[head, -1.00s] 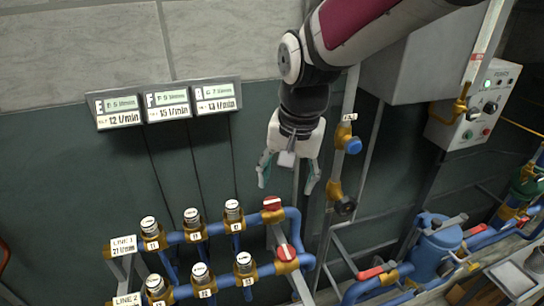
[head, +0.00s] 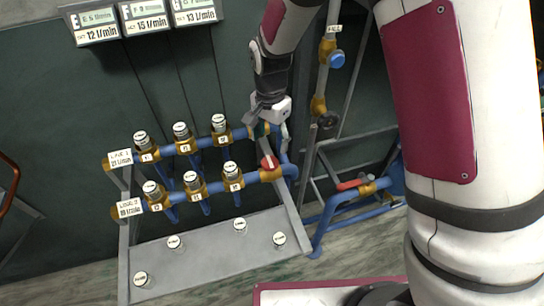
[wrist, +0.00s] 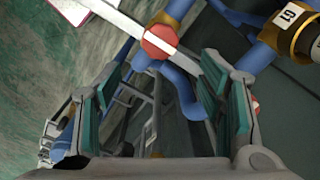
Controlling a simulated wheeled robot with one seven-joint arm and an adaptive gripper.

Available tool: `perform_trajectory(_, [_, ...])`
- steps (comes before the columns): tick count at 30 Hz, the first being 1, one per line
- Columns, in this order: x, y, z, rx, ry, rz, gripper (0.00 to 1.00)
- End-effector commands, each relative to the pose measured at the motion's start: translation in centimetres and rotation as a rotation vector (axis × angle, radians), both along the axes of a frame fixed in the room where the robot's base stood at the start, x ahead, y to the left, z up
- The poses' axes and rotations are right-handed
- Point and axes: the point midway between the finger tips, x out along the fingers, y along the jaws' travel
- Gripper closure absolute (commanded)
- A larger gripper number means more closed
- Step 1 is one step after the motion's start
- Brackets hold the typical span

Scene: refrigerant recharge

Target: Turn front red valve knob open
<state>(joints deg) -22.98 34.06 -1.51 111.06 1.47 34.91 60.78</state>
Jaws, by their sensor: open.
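Two red valve knobs sit at the right ends of the blue pipe lines. The front red valve knob (head: 269,162) is on the lower, nearer line in the head view. The rear knob is mostly hidden by my gripper. My gripper (head: 271,140) points down at the right end of the upper line, open, its fingers spread. In the wrist view a red octagonal knob (wrist: 160,41) on a blue pipe lies beyond the open fingers (wrist: 160,85), apart from them. Another red patch (wrist: 255,103) is partly hidden behind the right finger. I cannot tell which knob is which there.
Several brass valves with white caps (head: 182,132) stand on both lines to the left. A vertical pipe with a blue knob (head: 336,59) and a black knob (head: 327,123) rises close on the right. A grey plate (head: 205,262) lies below.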

Motion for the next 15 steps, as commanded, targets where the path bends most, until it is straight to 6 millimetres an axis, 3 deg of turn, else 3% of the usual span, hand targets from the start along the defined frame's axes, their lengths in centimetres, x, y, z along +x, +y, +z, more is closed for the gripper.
perform_trajectory(6, [-0.2, 0.0, -4.3, -0.001, 0.003, 0.0, 0.38])
perform_trajectory(15, [-0.1, 0.0, -8.0, -0.001, 0.002, 0.001, 0.38])
